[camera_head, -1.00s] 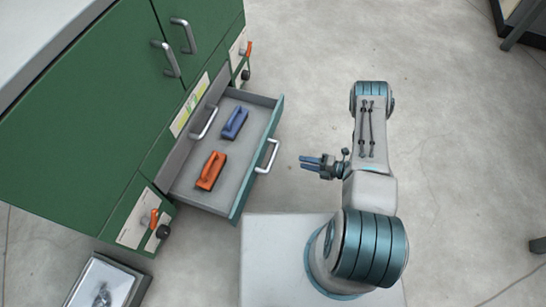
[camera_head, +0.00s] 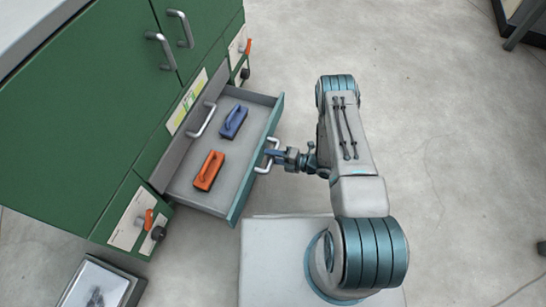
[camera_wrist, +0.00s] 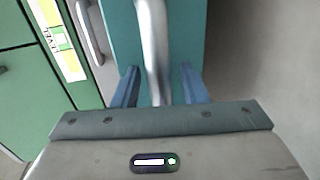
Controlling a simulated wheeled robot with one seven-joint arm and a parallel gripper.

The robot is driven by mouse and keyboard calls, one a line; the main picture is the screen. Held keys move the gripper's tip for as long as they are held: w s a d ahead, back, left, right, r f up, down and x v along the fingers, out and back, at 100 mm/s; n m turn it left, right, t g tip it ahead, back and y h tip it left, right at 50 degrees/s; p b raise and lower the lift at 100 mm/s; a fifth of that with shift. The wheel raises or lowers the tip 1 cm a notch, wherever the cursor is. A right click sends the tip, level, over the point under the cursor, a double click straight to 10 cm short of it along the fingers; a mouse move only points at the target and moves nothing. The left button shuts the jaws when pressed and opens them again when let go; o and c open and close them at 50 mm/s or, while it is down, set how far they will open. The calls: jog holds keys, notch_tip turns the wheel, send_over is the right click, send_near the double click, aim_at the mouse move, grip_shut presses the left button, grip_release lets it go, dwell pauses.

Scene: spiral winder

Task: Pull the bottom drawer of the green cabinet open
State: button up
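The green cabinet (camera_head: 75,130) stands at the left in the head view. Its bottom drawer (camera_head: 232,204) is pulled out, with a teal front and a grey inside. A silver bar handle (camera_head: 262,167) is on that front; the handle also shows in the wrist view (camera_wrist: 152,40). My gripper (camera_head: 272,154) is at the handle. In the wrist view its two blue fingers (camera_wrist: 158,70) stand apart on either side of the bar, with a gap at each side. The gripper is open and not closed on the bar.
A blue block with a grip (camera_head: 233,122) and an orange one (camera_head: 208,171) lie in the drawer. Another drawer handle (camera_head: 202,120) is above it on the cabinet. A grey tray (camera_head: 100,284) is on the floor at lower left.

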grip_shut()
jog(key=shift+r+x, duration=0.15)
jog(key=shift+x, duration=0.5)
jog(key=shift+r+x, duration=0.1)
jog(key=shift+x, duration=0.6)
grip_release()
jog(key=p+v, duration=0.4)
jog(key=v, duration=0.9)
jog(key=shift+s+d, duration=0.15)
jog(key=shift+d, duration=0.2)
jog(key=shift+r, duration=0.1)
